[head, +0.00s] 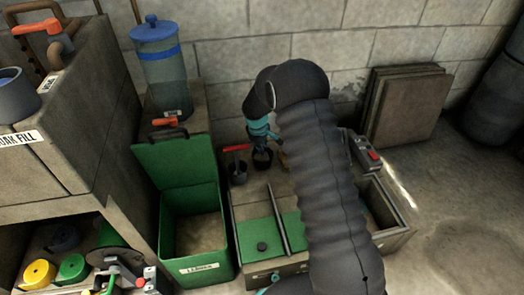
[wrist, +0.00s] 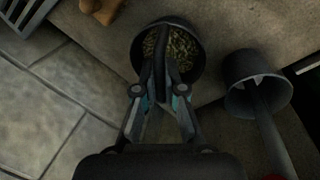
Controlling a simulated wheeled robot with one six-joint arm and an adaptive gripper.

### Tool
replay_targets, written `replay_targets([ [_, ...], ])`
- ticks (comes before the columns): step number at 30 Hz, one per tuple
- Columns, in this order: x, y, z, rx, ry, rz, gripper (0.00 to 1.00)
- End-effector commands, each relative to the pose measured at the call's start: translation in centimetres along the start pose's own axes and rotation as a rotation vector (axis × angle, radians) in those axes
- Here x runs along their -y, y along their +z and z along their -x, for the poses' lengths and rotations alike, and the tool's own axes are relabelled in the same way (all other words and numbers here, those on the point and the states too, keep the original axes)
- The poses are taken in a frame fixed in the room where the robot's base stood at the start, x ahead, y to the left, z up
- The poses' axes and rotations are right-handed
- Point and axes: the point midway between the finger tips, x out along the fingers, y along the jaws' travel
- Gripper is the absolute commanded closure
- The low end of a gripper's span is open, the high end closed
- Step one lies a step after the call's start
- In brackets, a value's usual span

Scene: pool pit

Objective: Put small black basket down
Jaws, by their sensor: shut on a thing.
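The small black basket (wrist: 201,62) is round and holds brownish-green pellets. It shows at the top middle of the wrist view, with a dark handle strip across its middle. My gripper (wrist: 164,76) is shut on that handle, fingers pointing into the basket's mouth. In the head view the basket (head: 262,160) is small and dark, below my teal-jointed gripper (head: 260,138), at the back of the concrete ledge. My arm hides the area to its right. I cannot tell whether the basket's bottom touches the ledge.
A dark cup (wrist: 240,99) with a red-handled tool stands close to the right of the basket; it shows left of it in the head view (head: 239,176). A green open bin (head: 211,275) and a green-lidded box (head: 257,238) stand in front. The block wall is behind.

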Motion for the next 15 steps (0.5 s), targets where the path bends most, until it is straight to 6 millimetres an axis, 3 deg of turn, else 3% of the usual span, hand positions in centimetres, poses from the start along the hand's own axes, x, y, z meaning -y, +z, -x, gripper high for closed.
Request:
replay_targets([
  [3,0.23,0.01,-1.21,0.000,0.000,0.001,1.00],
  [14,0.30,0.00,-1.60,-0.001,0.000,0.000,1.00],
  [15,0.29,0.00,-1.55,-0.001,0.000,0.000,0.86],
])
